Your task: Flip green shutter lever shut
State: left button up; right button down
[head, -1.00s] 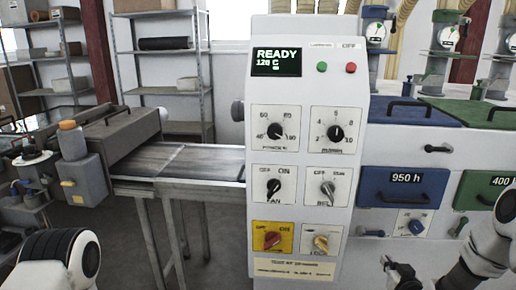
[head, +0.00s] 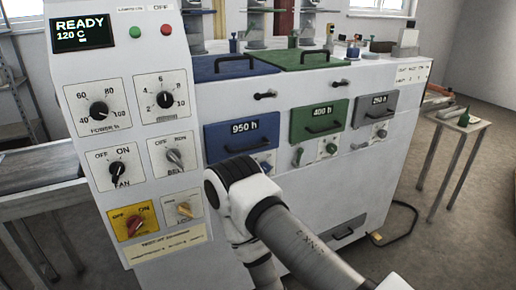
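My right arm crosses the lower middle of the head view, below and left of the lever. The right gripper is not visible, and I see no contact with the lever. My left gripper is out of view.
A blue 950 h panel (head: 243,134) is left of the green one and a grey 250 h panel (head: 376,107) right of it. The control column (head: 130,130) with knobs stands at left. A small side table (head: 460,122) is at right, with open floor near it.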

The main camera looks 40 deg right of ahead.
aim_at(296, 163)
jog(key=z, duration=1.55)
